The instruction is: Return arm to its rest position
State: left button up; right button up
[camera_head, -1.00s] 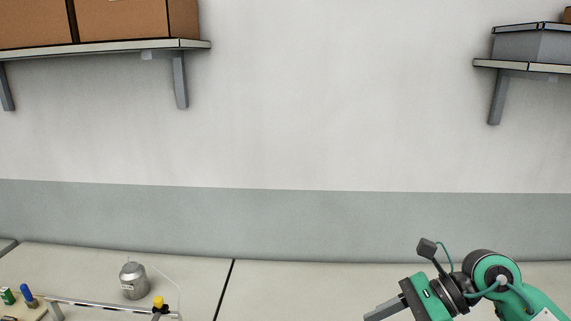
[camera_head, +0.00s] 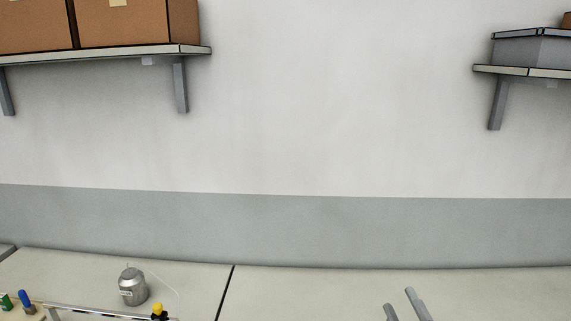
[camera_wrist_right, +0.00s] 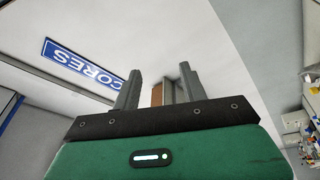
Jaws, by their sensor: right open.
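My right gripper (camera_head: 404,304) shows at the bottom edge of the head view, right of the middle. Only its two grey fingers are in view there, apart, pointing up, with nothing between them. The right wrist view shows the same gripper (camera_wrist_right: 158,92) open and empty, its green body below and its fingers pointing toward the upper wall. The rest of the right arm is below the head view. My left gripper is not in view.
A silver canister (camera_head: 133,287) stands on the pale worktop (camera_head: 300,292), near a metal rail with a yellow knob (camera_head: 157,309). A blue peg (camera_head: 25,298) is at the lower left. Wall shelves hold brown boxes (camera_head: 137,22) and a grey bin (camera_head: 530,48). A blue sign (camera_wrist_right: 82,66) shows in the wrist view.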

jog(key=s+d+f+m+g+h, duration=0.2)
jog(key=s+f+m+g, duration=0.2)
jog(key=f, duration=0.5)
jog(key=s+d+f+m+g+h, duration=0.1)
jog(key=s+f+m+g+h, duration=0.1)
jog(key=s+f+m+g, duration=0.45)
jog(key=s+a+f+m+g+y, duration=0.1)
jog(key=s+a+f+g, duration=0.1)
jog(key=s+f+g, duration=0.8)
jog(key=s+f+t+b, duration=0.1)
jog(key=s+f+b, duration=0.15)
jog(key=f, duration=1.65)
jog(key=s+f+t+b, duration=0.1)
jog(key=f+b, duration=0.2)
jog(key=f, duration=1.7)
jog(key=s+d+f+b, duration=0.3)
jog(key=s+f+b, duration=0.1)
jog(key=s+f, duration=1.5)
notch_tip(320, 180, down, 4)
jog(key=shift+s+r+g, duration=0.1)
jog(key=shift+s+g, duration=0.05)
jog(key=shift+g, duration=0.3)
jog(key=shift+n, duration=0.25)
